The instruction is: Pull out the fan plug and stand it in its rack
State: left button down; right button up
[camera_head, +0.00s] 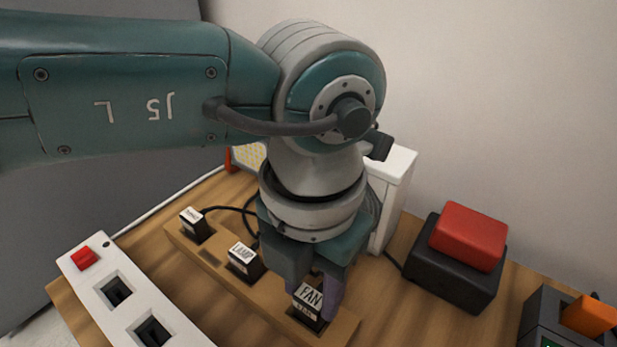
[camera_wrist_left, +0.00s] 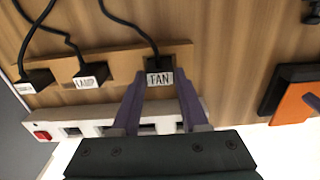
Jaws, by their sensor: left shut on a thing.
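The fan plug (camera_head: 309,296), a black block with a white FAN label, is upright at the right end of the wooden rack (camera_head: 262,305). It also shows in the left wrist view (camera_wrist_left: 160,78), with its cord leading away. My left gripper (camera_head: 307,283) points down and is shut on the fan plug, a finger on each side. The plug is at its slot; I cannot tell whether it is fully seated. The white power strip (camera_head: 130,272) has open sockets; part of it is hidden in the left wrist view by my gripper. My right gripper is not in view.
The lamp plug (camera_head: 244,260) and another labelled plug (camera_head: 196,224) stand in the rack to the left. A red block on a black box (camera_head: 453,270) stands at the right. A white box (camera_head: 397,180) is behind my arm, near the wall.

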pick_arm(q)
jog(key=shift+f, duration=0.35)
jog(key=shift+c, duration=1.7)
grip_release()
jog(key=shift+r, duration=0.15)
notch_tip(320, 180, up, 10)
jog(key=p, duration=0.9)
notch_tip(320, 180, up, 6)
jog(key=p, duration=0.5)
send_over(311, 296)
